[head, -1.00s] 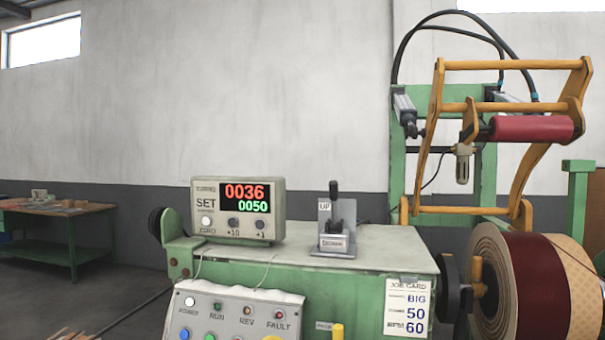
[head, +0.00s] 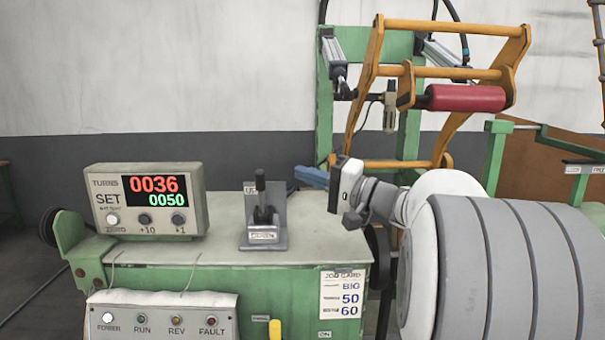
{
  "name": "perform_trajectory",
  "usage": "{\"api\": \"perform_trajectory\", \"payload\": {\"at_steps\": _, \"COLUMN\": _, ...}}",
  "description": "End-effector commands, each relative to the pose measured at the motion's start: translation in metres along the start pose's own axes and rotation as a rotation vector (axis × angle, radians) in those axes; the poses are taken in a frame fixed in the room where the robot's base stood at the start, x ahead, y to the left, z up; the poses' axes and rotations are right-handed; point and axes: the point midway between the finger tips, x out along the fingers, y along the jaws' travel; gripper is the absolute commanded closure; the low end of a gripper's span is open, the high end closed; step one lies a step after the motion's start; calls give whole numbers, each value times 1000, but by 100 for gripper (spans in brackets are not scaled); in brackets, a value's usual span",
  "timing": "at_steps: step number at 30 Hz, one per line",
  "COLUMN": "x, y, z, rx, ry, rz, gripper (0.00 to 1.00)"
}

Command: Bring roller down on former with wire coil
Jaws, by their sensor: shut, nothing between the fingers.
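The red roller (head: 465,98) is raised in its yellow swing frame (head: 514,60) at the upper right, in front of the green post frame. The former with its wire coil is hidden behind my large grey arm at the lower right. A small lever with a black handle (head: 262,200) stands upright on a grey bracket on the green machine top; its upper label is partly covered and seems to begin with "U". My gripper (head: 312,177) has blue fingers pointing left, shut and empty, to the right of the lever and apart from it in the picture.
The counter box (head: 150,198) reads 0036 in red and 0050 in green. A button panel (head: 160,318) and a job card (head: 343,293) are on the machine's front. The machine top (head: 215,250) is clear around the lever.

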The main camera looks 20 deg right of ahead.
Motion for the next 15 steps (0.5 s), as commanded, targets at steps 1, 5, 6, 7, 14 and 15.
{"api": "perform_trajectory", "payload": {"at_steps": 1, "x": 13, "y": -3, "z": 0, "rx": 2, "ry": -6, "rz": 0, "gripper": 100}}
{"api": "perform_trajectory", "payload": {"at_steps": 5, "x": 43, "y": -3, "z": 1, "rx": 4, "ry": -8, "rz": 0, "gripper": 100}}
{"api": "perform_trajectory", "payload": {"at_steps": 6, "x": 52, "y": -3, "z": 2, "rx": 4, "ry": -9, "rz": 0, "gripper": 100}}
{"api": "perform_trajectory", "payload": {"at_steps": 7, "x": 58, "y": -3, "z": 1, "rx": 5, "ry": -8, "rz": 0, "gripper": 100}}
{"api": "perform_trajectory", "payload": {"at_steps": 14, "x": 64, "y": -2, "z": 24, "rx": 4, "ry": -6, "rz": 1, "gripper": 100}}
{"api": "perform_trajectory", "payload": {"at_steps": 15, "x": 62, "y": -2, "z": 28, "rx": 4, "ry": -6, "rz": 1, "gripper": 100}}
